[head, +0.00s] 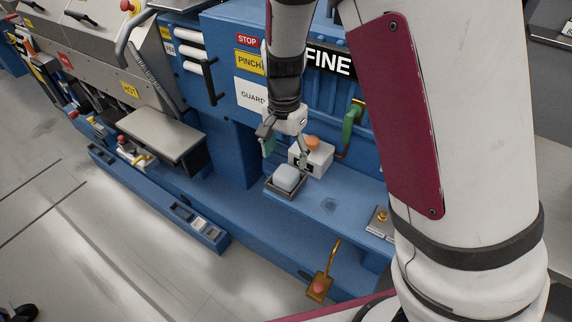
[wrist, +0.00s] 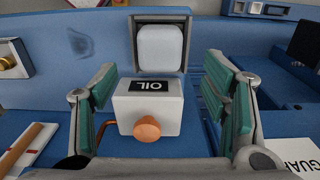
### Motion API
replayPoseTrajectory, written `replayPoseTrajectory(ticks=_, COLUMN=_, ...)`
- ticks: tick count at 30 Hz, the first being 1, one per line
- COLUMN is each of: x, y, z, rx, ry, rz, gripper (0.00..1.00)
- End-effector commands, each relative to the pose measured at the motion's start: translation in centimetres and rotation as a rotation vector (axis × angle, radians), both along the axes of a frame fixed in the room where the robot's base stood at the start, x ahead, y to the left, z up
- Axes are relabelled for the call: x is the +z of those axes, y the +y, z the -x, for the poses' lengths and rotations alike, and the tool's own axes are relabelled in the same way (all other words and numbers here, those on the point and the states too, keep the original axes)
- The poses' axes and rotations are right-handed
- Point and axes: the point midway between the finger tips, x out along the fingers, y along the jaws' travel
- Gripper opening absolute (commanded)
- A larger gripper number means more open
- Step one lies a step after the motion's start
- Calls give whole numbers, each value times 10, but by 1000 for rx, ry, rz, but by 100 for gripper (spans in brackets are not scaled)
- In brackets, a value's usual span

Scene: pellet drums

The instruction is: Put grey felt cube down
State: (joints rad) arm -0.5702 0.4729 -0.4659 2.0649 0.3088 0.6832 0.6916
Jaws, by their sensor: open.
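The grey felt cube (head: 287,176), pale and rounded at the edges, sits in a small dark grey square tray (head: 272,189) on the blue ledge. In the wrist view the cube (wrist: 160,46) shows beyond the fingertips, framed by the tray rim (wrist: 186,24). My gripper (head: 285,149) is above and behind the tray, with its green-padded fingers spread and nothing held. In the wrist view my gripper (wrist: 160,72) is wide open and apart from the cube.
A white box marked OIL (wrist: 149,105) with an orange knob (wrist: 147,128) shows between my fingers, close behind the tray; it also appears in the head view (head: 316,158). A green handle (head: 351,126) stands right of it. The ledge (head: 335,205) is bare right of the tray.

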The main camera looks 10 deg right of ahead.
Motion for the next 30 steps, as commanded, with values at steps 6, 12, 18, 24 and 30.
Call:
replayPoseTrajectory(ticks=6, x=42, y=1, z=-1, rx=1, ry=-2, rz=-1, gripper=68)
replayPoseTrajectory(ticks=12, x=60, y=1, z=-1, rx=1, ry=0, rz=0, gripper=68)
replayPoseTrajectory(ticks=18, x=66, y=0, z=1, rx=4, ry=-2, rz=-5, gripper=68)
replayPoseTrajectory(ticks=24, x=98, y=-10, z=18, rx=76, ry=-41, rz=-61, gripper=68)
replayPoseTrajectory(ticks=30, x=146, y=-27, z=54, rx=226, ry=-127, rz=-118, gripper=68)
